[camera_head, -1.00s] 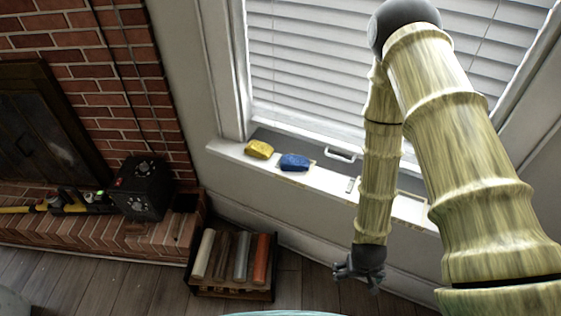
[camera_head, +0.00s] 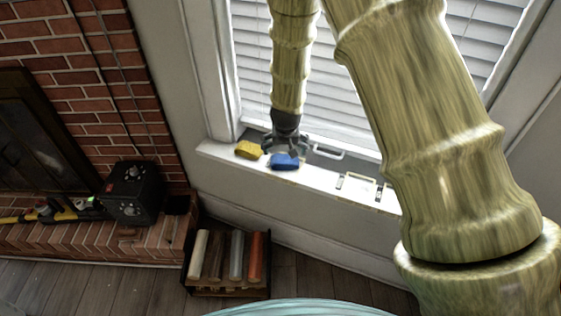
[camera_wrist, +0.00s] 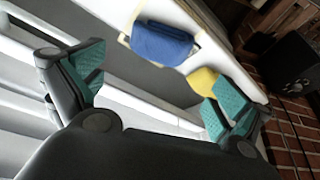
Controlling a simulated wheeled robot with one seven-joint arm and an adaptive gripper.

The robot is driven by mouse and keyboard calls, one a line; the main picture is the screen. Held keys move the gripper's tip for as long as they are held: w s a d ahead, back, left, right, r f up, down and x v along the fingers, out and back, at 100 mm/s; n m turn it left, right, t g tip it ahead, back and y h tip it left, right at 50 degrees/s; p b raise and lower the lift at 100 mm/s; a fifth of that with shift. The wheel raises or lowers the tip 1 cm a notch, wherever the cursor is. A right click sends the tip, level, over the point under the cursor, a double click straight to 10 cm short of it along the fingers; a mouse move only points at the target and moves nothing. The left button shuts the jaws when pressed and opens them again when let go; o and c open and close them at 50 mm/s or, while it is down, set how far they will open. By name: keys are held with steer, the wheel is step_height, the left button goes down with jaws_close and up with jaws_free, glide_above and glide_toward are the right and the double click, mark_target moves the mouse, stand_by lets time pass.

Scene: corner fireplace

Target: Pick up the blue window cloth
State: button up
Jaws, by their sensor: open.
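The blue window cloth (camera_head: 285,161) lies folded on the white window sill (camera_head: 322,181). A folded yellow cloth (camera_head: 249,150) lies to its left on the same sill. My gripper (camera_head: 284,150) is at the blue cloth, just above or behind it in the head view; I cannot tell whether it touches. In the wrist view the blue cloth (camera_wrist: 162,44) shows beyond the fingers, near the top middle. The open gripper (camera_wrist: 150,95) has its teal-padded fingers spread wide with nothing between them. The yellow cloth (camera_wrist: 203,80) is partly hidden behind the right finger.
The window with white blinds (camera_head: 340,110) rises behind the sill, with a white handle (camera_head: 328,153) right of the cloth. Below left stands a dark crate (camera_head: 228,289) of rolls. A black box (camera_head: 134,192) sits on the brick hearth (camera_head: 90,238).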

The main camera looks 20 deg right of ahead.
mark_target(285, 158)
steer(key=x, duration=0.4)
steer(key=shift+w+d+f+p, duration=0.1)
steer(key=shift+f+p, duration=0.35)
steer(key=shift+f, duration=0.1)
steer(key=shift+p+x, duration=0.55)
steer(key=shift+x, duration=1.55)
steer(key=c, duration=0.7)
steer(key=shift+r+b, duration=0.35)
steer(key=shift+r, duration=0.4)
step_height(285, 158, up, 2)
steer(key=shift+b, duration=0.3)
steer(key=s+a+b, duration=0.1)
steer(key=s, duration=0.4)
steer(key=s+a+r+b, duration=0.1)
steer(key=s+a, duration=0.1)
steer(key=s, duration=0.3)
steer(key=s+a+b, duration=0.1)
steer(key=s, duration=0.4)
steer(key=shift+s+a+r, duration=0.25)
